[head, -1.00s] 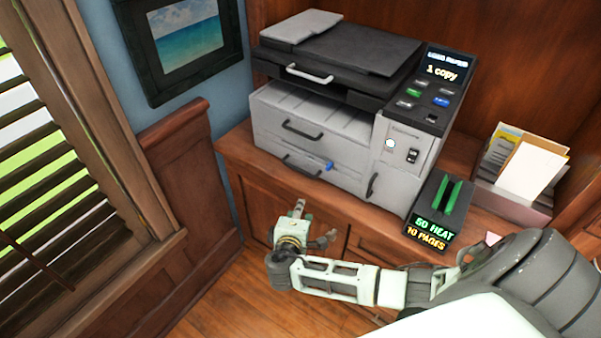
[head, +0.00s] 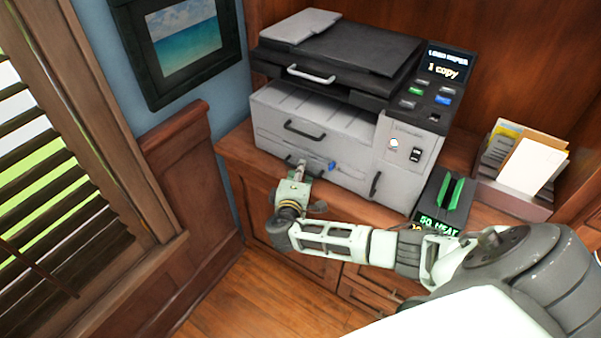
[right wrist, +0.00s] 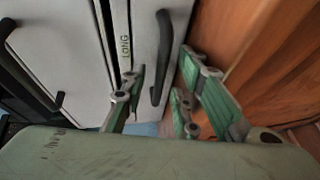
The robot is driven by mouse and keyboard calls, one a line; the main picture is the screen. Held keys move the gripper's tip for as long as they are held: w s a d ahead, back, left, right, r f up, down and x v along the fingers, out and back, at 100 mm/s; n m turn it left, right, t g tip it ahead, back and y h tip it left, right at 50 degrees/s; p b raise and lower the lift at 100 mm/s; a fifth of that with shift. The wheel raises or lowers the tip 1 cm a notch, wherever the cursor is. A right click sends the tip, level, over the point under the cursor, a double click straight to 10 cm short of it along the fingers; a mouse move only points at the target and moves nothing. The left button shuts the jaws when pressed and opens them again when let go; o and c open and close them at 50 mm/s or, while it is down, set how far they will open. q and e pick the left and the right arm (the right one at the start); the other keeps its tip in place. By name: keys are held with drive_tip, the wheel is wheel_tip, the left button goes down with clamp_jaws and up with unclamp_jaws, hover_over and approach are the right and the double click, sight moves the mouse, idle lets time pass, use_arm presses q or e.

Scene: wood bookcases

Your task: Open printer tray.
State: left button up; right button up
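The grey and black printer (head: 345,95) stands on a wooden cabinet. Its upper tray (head: 335,117) has a dark handle (head: 304,131); the lower tray (head: 355,180) below has a blue piece (head: 331,166) on its front. Both trays look closed. My left gripper is out of view.
A black stand with green parts (head: 452,193) and a lit sign is right of the printer. A paper holder (head: 515,200) stands further right. A wood panel and window blinds (head: 60,200) are at left. Floor in front is clear.

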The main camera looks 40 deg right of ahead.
drive_tip(key=c, duration=0.7)
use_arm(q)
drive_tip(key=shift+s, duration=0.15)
use_arm(e)
drive_tip(key=shift+a, duration=0.1)
